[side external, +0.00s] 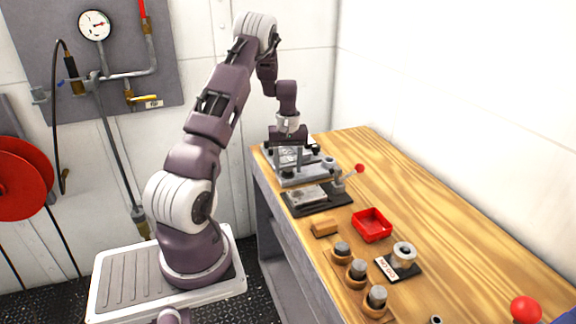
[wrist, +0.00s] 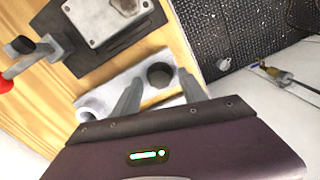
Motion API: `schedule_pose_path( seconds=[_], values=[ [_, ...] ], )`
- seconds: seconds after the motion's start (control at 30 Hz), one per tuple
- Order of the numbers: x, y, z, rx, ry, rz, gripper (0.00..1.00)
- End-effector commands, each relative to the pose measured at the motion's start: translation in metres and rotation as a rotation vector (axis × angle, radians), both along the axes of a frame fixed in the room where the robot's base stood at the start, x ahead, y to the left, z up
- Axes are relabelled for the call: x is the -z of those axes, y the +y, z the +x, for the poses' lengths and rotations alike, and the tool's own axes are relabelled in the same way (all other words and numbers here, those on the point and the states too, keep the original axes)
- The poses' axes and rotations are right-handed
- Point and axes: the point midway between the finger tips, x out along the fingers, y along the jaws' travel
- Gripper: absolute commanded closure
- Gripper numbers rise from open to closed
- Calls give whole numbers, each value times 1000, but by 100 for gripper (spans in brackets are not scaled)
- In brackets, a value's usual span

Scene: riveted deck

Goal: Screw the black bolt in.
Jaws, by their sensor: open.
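A black round bolt head (wrist: 160,75) shows in the wrist view on a pale grey block (wrist: 122,88); I cannot tell how far its shank sits in the block. My gripper (wrist: 159,83) is open, with one finger on each side of the bolt head. No firm contact between the fingers and the head can be made out. In the side view my gripper (side external: 291,158) points down over grey fixtures (side external: 305,176) at the far end of the bench. The bolt cannot be made out there.
A metal plate on a black base (side external: 310,197) and a red-knobbed lever (side external: 359,169) stand close by. Nearer are a red tray (side external: 371,237), a wooden block (side external: 325,228), several metal-topped pegs (side external: 357,270) and a ring on a labelled base (side external: 403,254). The bench's right side is mostly clear.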

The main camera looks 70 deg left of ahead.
Motion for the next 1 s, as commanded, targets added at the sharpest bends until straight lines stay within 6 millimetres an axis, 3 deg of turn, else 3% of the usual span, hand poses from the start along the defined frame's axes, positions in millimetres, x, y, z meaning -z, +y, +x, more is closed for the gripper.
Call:
schedule_pose_path(
  seconds=[0.4,0.87,0.97,1.0],
  values=[
    [-67,0,0,1,-2,3,50],
    [-71,0,0,2,-1,1,50],
    [-91,-19,10,49,-24,10,50],
    [-109,-37,18,94,-46,18,50]
  ],
)
